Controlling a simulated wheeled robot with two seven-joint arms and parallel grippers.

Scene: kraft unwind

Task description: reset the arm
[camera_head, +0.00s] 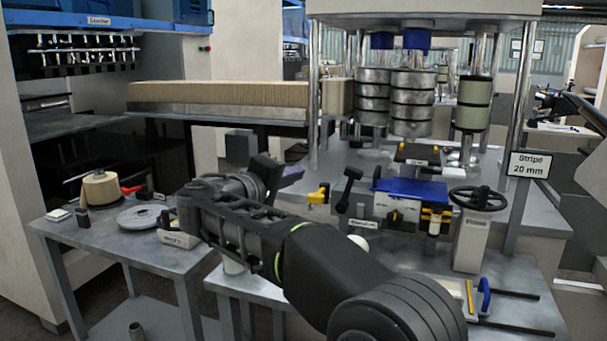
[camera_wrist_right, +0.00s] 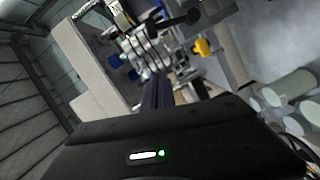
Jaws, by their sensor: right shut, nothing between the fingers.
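My right arm (camera_head: 330,265) reaches from the bottom centre up and to the left across the head view. Its black wrist is bent, and the right gripper (camera_head: 291,175) is at its far end, in front of the machine's table. In the right wrist view, the dark purple fingers (camera_wrist_right: 157,92) lie together, shut with nothing between them. They appear clear of nearby things. My left gripper is not in view.
A side table (camera_head: 110,245) at left holds a kraft roll (camera_head: 101,188) and a grey disc (camera_head: 143,216). At right are stacked metal rollers (camera_head: 411,100), a blue-topped block (camera_head: 410,188), a handwheel (camera_head: 478,198) and a "Stripe 20 mm" sign (camera_head: 530,164). A yellow part (camera_head: 318,194) is near the gripper.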

